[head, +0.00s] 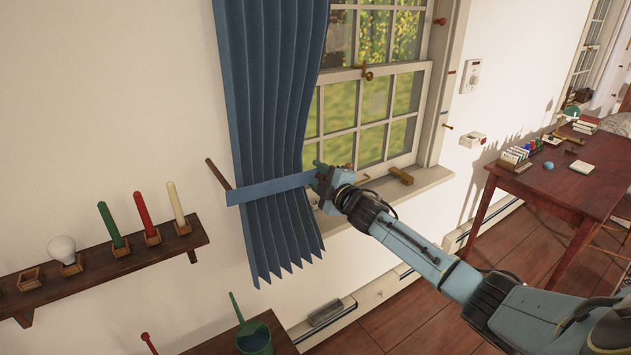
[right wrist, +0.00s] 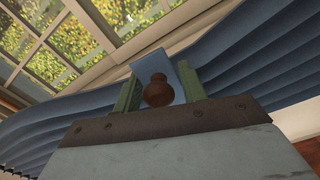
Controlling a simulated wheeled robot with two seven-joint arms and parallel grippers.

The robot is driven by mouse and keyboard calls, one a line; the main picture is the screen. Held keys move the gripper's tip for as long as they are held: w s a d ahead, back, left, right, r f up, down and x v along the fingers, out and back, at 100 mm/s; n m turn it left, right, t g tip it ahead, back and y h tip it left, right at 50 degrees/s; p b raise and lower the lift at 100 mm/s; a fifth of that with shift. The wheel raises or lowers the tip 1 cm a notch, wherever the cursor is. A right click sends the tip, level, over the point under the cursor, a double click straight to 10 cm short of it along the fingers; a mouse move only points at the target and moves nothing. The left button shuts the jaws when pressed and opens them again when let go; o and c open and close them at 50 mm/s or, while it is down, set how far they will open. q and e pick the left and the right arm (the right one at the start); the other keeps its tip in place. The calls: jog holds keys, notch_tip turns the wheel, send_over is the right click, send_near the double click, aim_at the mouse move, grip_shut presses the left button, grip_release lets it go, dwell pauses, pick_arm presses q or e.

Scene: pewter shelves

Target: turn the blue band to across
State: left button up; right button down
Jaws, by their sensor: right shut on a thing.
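The blue band (head: 268,188) lies across the front of the blue curtain (head: 268,90), near level, with its right end a little higher. My right gripper (head: 322,178) is at the band's right end, beside the curtain's right edge. In the right wrist view, the green fingers of my right gripper (right wrist: 160,88) are on both sides of the band's blue end (right wrist: 153,65) and a round brown knob (right wrist: 157,91). The gripper is shut on the band's end. The fingers partly hide the contact in the head view. My left gripper is not in view.
A brown rod (head: 217,173) sticks out from the wall at the curtain's left. The window (head: 370,110) and its sill (head: 425,182) are behind my right arm. A wall shelf (head: 110,258) with candles stands at left. A green pot (head: 254,338) is below. A desk (head: 560,180) is at right.

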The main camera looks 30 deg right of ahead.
jog(key=shift+r+n+p, duration=0.4)
jog(key=shift+r, duration=0.75)
jog(key=c, duration=1.1)
grip_release()
jog(key=shift+r, duration=0.1)
jog(key=shift+c, duration=0.2)
jog(key=shift+s+f, duration=0.3)
jog(key=shift+s, duration=0.05)
jog(key=s+b, duration=0.1)
jog(key=s, duration=1.1)
jog(key=shift+s, duration=0.35)
jog(key=shift+d, duration=0.1)
